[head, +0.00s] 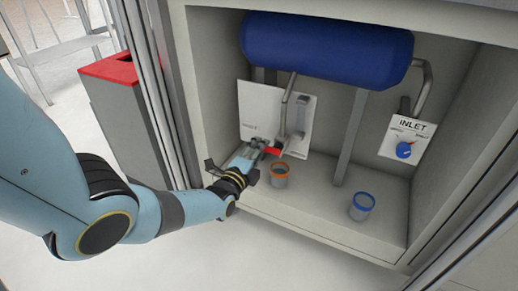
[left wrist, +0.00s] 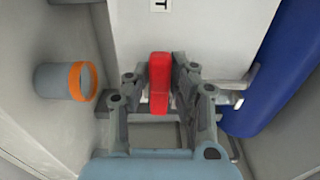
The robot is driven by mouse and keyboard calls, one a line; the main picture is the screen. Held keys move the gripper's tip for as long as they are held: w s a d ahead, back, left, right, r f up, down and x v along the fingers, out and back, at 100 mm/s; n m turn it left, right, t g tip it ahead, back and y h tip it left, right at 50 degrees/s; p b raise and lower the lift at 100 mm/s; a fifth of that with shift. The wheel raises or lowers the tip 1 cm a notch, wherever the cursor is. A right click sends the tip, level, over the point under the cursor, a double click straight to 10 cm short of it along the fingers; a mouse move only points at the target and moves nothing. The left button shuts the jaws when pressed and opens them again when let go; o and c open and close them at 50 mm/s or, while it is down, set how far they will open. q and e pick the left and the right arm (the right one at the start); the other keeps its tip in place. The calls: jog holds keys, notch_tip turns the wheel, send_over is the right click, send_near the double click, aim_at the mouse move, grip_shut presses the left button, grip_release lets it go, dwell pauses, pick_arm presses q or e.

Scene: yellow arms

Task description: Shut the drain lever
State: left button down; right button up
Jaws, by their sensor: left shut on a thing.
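The red drain lever (head: 273,151) is low in the cabinet, by the grey pipe (head: 285,110) and in front of a white panel (head: 258,108). My left gripper (head: 264,149) reaches in from the left at the lever. In the left wrist view, the fingers of my left gripper (left wrist: 160,76) are closed on both sides of the red lever (left wrist: 159,95), which stands upright in that picture. The lettering on the panel is too small to read in full. My right gripper is not in view.
A blue tank (head: 325,45) hangs above. An orange-rimmed cup (head: 280,178) stands close to my gripper, and a blue-rimmed cup (head: 361,208) stands farther right on the cabinet floor. An inlet plate with a blue knob (head: 404,150) is on the right wall. A red-topped bin (head: 108,68) stands outside.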

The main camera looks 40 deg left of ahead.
pick_arm(q)
jog(key=shift+f, duration=0.1)
jog(key=c, duration=1.2)
grip_release()
jog(key=shift+o, duration=0.2)
jog(key=v, duration=1.2)
jog(key=shift+s, duration=0.1)
